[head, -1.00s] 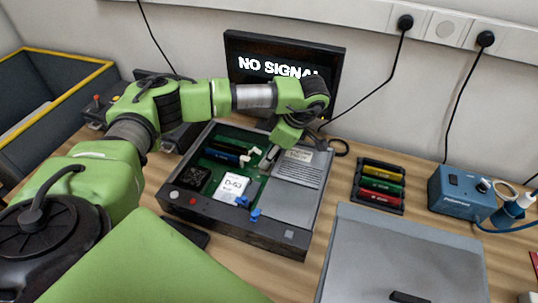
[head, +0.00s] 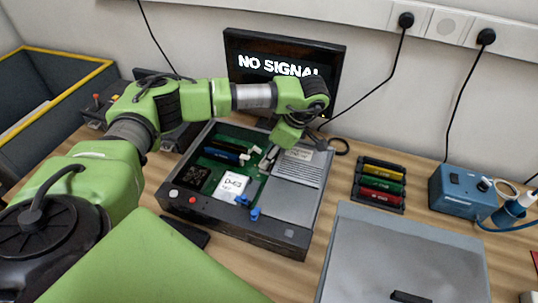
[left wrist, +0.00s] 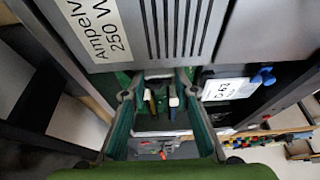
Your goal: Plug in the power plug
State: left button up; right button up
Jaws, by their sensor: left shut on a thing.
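An open computer case (head: 235,228) lies on the bench, with a green board inside. A grey slatted power supply (head: 300,172) fills its right side; its label (left wrist: 108,28) reads "250 W" in the left wrist view. My left gripper (head: 284,138) points down at the back of the case, beside the power supply. In the left wrist view its fingers (left wrist: 158,92) are apart, with a small grey piece (left wrist: 158,73), apparently the power plug, between the tips. The plug is mostly hidden, and I cannot tell whether it is seated. My right gripper is not in view.
A monitor (head: 252,48) reading "NO SIGNAL" stands behind the case. A rack of coloured modules (head: 380,185), a grey panel (head: 400,255) and a blue power unit (head: 460,190) are to the right. Black cables run from the wall sockets (head: 405,20).

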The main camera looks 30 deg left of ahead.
pick_arm(q)
jog(key=shift+f+b, duration=0.3)
jog(key=shift+f, duration=0.15)
dwell(0.3)
jog(key=o, duration=1.3)
jog(key=shift+r, duration=0.1)
jog(key=shift+r+p, duration=2.55)
jog(key=shift+r, duration=1.35)
